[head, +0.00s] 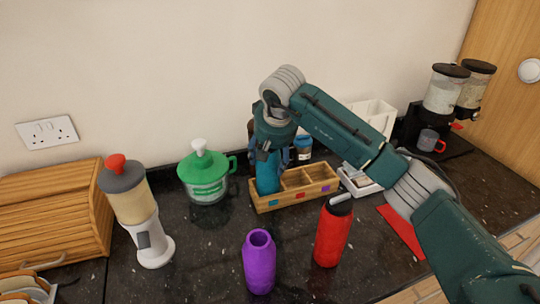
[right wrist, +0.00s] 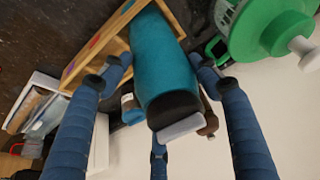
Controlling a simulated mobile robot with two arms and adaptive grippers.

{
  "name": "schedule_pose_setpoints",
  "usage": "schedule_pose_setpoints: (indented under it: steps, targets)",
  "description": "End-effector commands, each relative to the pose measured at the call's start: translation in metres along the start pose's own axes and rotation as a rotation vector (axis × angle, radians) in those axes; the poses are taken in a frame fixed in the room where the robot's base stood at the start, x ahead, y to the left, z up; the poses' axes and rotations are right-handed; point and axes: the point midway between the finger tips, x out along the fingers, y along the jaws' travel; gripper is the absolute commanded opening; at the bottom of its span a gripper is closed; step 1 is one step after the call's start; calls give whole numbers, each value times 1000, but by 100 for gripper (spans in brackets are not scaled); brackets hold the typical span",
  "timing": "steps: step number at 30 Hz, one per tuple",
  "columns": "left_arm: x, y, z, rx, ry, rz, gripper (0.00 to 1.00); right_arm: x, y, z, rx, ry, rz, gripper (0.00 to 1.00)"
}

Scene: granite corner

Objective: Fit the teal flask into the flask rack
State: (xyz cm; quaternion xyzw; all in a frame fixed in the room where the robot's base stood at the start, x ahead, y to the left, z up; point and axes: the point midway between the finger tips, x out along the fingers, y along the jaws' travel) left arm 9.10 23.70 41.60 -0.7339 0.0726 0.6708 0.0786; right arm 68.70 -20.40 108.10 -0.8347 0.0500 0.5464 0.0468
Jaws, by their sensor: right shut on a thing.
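The teal flask (head: 267,178) stands roughly upright at the left end of the wooden flask rack (head: 312,191). Its lower end is behind the rack's front wall, at the left compartment; how deep it sits cannot be told. The rack has open compartments to the right and small coloured squares on its front. My right gripper (head: 268,150) is shut on the flask from above. In the right wrist view, the fingers (right wrist: 158,72) surround the teal flask (right wrist: 163,60), which has a dark cap with a pale top. My left gripper is not in view.
A purple flask (head: 258,262) and a red flask (head: 332,232) stand in front of the rack. A green-lidded jug (head: 206,172) is close on the left, with a blender (head: 138,212) beyond. Jars stand behind the rack; a red mat (head: 402,230) lies right.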

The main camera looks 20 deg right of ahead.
Motion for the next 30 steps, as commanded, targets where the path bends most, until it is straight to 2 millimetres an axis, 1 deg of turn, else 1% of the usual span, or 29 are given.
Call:
schedule_pose_setpoints:
  steps: [3,7,8,9,10,18,20,22,26,30]
  targets:
    - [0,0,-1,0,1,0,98,-1,-1,-1,0,2,-1,4]
    - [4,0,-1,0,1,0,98,3,0,1,0,2,-1,4]
    - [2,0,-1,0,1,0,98,2,0,1,-1,-1,0,67]
    - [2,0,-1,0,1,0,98,2,0,1,0,-1,0,75]
    - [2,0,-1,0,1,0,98,2,0,1,-1,-1,0,81]
    - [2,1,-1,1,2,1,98,2,0,1,-1,-1,0,81]
    - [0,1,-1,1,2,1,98,-1,0,0,0,-1,-1,81]
    - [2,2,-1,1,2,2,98,-4,0,0,-1,1,-1,81]
    - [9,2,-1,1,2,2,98,-24,0,-1,-1,4,-1,81]
    - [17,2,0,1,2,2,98,-54,0,-1,-1,6,0,81]
